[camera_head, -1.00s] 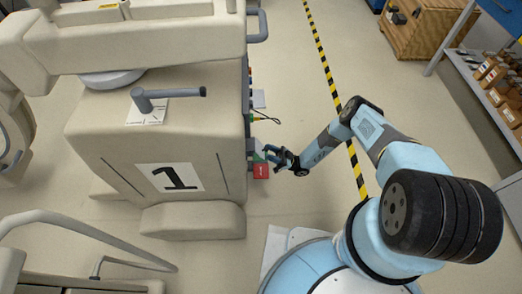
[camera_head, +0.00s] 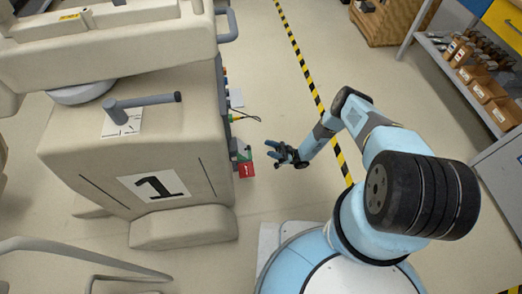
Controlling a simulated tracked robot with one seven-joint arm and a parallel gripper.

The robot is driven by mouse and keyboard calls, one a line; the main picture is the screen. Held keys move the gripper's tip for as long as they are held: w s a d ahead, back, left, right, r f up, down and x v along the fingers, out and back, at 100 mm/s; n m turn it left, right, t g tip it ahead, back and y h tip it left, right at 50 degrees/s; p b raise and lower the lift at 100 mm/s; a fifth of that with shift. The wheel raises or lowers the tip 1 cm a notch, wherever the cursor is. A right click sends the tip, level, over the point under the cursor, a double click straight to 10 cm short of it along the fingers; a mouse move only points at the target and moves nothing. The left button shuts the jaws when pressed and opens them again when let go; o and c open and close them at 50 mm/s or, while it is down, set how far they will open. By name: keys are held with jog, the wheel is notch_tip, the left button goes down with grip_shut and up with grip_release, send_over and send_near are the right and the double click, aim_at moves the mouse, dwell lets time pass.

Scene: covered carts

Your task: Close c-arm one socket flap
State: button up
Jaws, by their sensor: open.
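The c-arm one cart (camera_head: 130,150) is a beige covered unit with a "1" label (camera_head: 155,185) on its front, at the left of the head view. On its right side there is a red flap or tag (camera_head: 246,170) beside a green part (camera_head: 243,155). I cannot tell from this angle whether the red piece is the socket flap or how far it is open. My gripper (camera_head: 273,153) is open and empty, a short way right of the red and green parts and apart from them.
A black cable (camera_head: 247,116) sticks out of the cart's side just above. A grey handle (camera_head: 140,102) is on the cart's top. A yellow-black floor stripe (camera_head: 300,65) runs behind my arm. Shelves with boxes (camera_head: 475,75) stand at the right. Floor between cart and stripe is clear.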

jog(key=shift+w+d, duration=0.2)
jog(key=shift+d, duration=0.6)
jog(key=shift+w+d, duration=0.2)
jog(key=shift+d, duration=0.6)
jog(key=shift+w+d, duration=0.2)
jog(key=shift+d, duration=0.6)
jog(key=shift+w+a+r, duration=0.1)
jog(key=shift+w+r, duration=0.05)
jog(key=shift+r, duration=0.05)
jog(key=shift+c, duration=1.3)
jog(key=w+a+r+h, duration=0.1)
jog(key=a+r+t+h, duration=0.1)
jog(key=w+a+r+t+h, duration=0.1)
jog(key=shift+w+r+m, duration=0.3)
jog(key=shift+w+r, duration=0.05)
jog(key=shift+r, duration=0.05)
jog(key=c, duration=0.6)
jog(key=r+h, duration=0.1)
jog(key=t+h, duration=0.1)
jog(key=r+h, duration=0.1)
jog(key=shift+w+a+r+t+h, duration=0.25)
jog(key=shift+a+r+t+h, duration=0.05)
jog(key=shift+a+t, duration=0.1)
grip_shut()
jog(key=h, duration=0.7)
send_near(245, 147)
jog(key=a, duration=0.1)
jog(key=s+a+f, duration=0.2)
jog(key=shift+s+a, duration=0.1)
jog(key=shift+a, duration=0.15)
